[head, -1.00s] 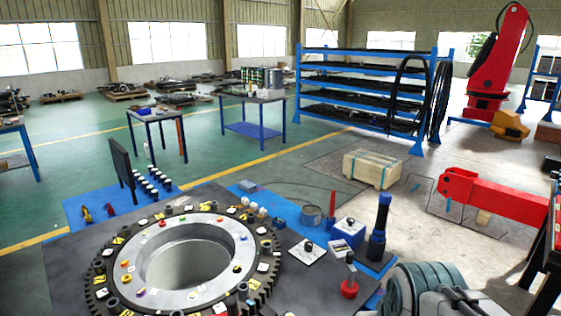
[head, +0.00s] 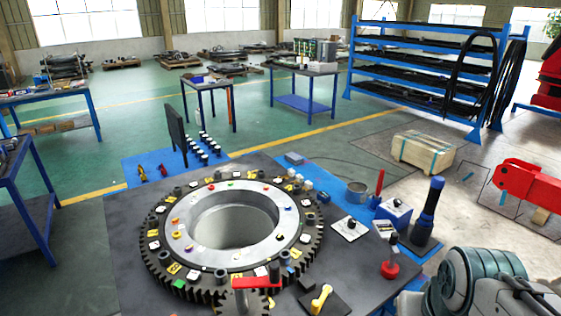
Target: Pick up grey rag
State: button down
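I cannot make out a grey rag for certain. A small blue-grey flat item (head: 293,158) lies at the back edge of the near table, but it is too small to tell whether it is cloth. My gripper's fingers do not show; only a grey, ribbed part, which seems to be my arm, fills the bottom right corner and hides that end of the table.
The near dark table (head: 127,225) bears a large toothed ring (head: 160,268) set with many small parts. A dark blue upright tool (head: 430,207), a red-based knob (head: 390,268) and a tin (head: 356,193) stand to its right.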

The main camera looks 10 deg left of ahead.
aim_at(293, 157)
jog(key=z, duration=0.9)
jog(key=k, duration=1.15)
jog(key=z, duration=0.8)
jog(key=i, duration=1.85)
jog(key=u, duration=0.65)
jog(key=i, duration=1.55)
jog(key=u, duration=0.45)
jog(key=i, duration=1.7)
jog(key=u, duration=0.65)
jog(key=i, duration=1.9)
jog(key=u, duration=0.65)
